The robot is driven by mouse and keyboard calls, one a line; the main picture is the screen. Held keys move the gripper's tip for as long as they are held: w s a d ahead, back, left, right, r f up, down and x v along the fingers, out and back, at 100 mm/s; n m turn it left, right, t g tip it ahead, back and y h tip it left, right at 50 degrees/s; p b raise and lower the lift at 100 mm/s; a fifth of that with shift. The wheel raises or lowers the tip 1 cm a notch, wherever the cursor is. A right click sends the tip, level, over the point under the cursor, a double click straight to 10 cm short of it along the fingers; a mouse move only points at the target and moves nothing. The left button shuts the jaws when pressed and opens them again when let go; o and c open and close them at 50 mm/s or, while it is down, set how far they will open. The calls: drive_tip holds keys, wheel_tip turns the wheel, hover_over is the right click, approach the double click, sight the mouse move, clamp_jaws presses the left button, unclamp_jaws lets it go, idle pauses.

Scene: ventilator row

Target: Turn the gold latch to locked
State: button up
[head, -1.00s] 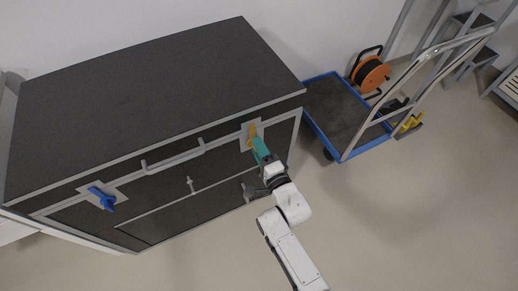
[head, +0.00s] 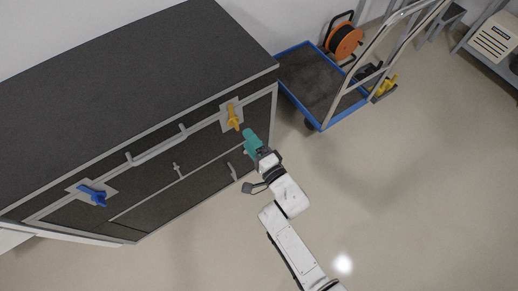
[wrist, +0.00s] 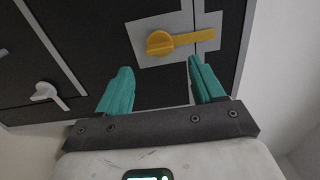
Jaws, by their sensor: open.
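The gold latch (head: 233,117) sits on a light plate at the upper right of the dark cabinet's front. My gripper (head: 245,133) is just in front of the latch in the head view. In the wrist view my gripper (wrist: 160,75) has its two teal fingers spread wide, with nothing between them. The latch lies beyond the fingertips, and they look apart from it.
A blue latch (head: 95,196) is on the cabinet's left end. A long handle (head: 157,150) runs between the latches. A blue-edged trolley (head: 318,84) with an orange cable reel (head: 344,40) stands to the right. The floor (head: 400,200) in front is clear.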

drive_tip(key=shift+p+v, duration=0.85)
drive_tip(key=shift+v, duration=1.5)
drive_tip(key=s+d+n+g+h+p, duration=0.25)
drive_tip(key=d+g+h, duration=0.25)
drive_tip(key=d+h, duration=0.75)
drive_tip(key=s+d+r+n+g+y, duration=0.1)
drive_tip(key=s+d+r+n+g, duration=0.3)
drive_tip(key=s+d, duration=0.3)
drive_tip(key=s+d+r+n+g+y+p, duration=0.1)
drive_tip(key=s+d+r+n+g, duration=0.3)
drive_tip(key=s, duration=1.2)
drive_tip(key=d+r+g, duration=0.1)
drive_tip(key=d, duration=0.2)
drive_tip(key=shift+s+d+r, duration=0.25)
drive_tip(key=shift+d+r, duration=0.05)
drive_tip(key=shift+d, duration=0.1)
drive_tip(key=shift+n, duration=0.25)
